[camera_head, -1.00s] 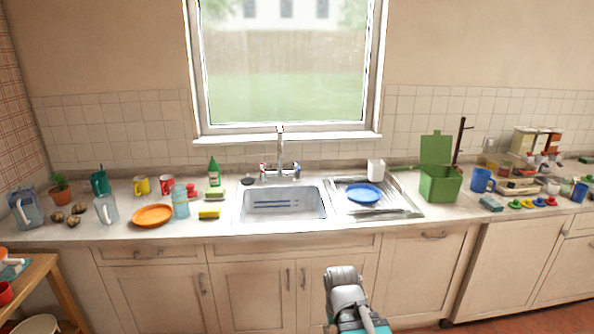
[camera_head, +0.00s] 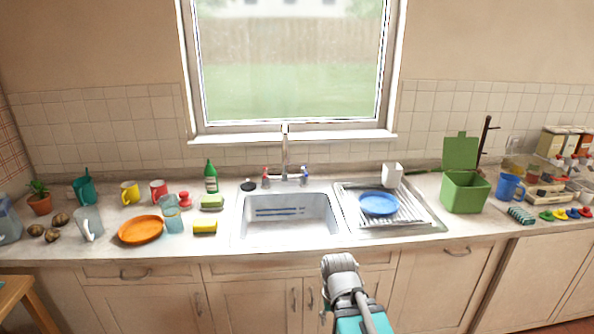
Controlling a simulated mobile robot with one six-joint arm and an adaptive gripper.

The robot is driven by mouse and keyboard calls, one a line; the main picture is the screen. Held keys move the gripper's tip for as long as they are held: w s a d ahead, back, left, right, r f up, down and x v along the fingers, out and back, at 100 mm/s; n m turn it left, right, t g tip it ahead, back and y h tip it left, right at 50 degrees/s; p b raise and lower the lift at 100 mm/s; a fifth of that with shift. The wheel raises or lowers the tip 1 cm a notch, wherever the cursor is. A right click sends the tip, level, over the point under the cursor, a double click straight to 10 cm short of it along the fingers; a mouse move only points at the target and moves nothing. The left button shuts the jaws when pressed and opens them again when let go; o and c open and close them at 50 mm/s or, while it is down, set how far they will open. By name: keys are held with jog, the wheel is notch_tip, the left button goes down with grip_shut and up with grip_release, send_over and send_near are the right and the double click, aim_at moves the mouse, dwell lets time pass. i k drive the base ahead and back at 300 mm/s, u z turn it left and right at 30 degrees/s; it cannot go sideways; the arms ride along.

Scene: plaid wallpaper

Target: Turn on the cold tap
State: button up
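The chrome mixer tap (camera_head: 285,160) stands behind the sink (camera_head: 288,217), below the window. It has a red-marked handle (camera_head: 265,175) on the left and a blue-marked handle (camera_head: 304,174) on the right. I cannot tell at this distance how far either handle is turned. No running water is visible. My arm shows at the bottom, in front of the cabinets below the sink, with its grey upper part pointing up. My gripper's fingers cannot be made out, and nothing touches the tap.
A draining board with a blue plate (camera_head: 379,204) and a white cup (camera_head: 392,175) lies right of the sink. A green bin (camera_head: 465,192) stands further right. A green bottle (camera_head: 210,177), sponges and an orange plate (camera_head: 140,230) are to the left. The counter edge lies between my arm and the sink.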

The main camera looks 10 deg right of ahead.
aim_at(303, 168)
jog(key=z, duration=0.05)
jog(key=i, duration=0.85)
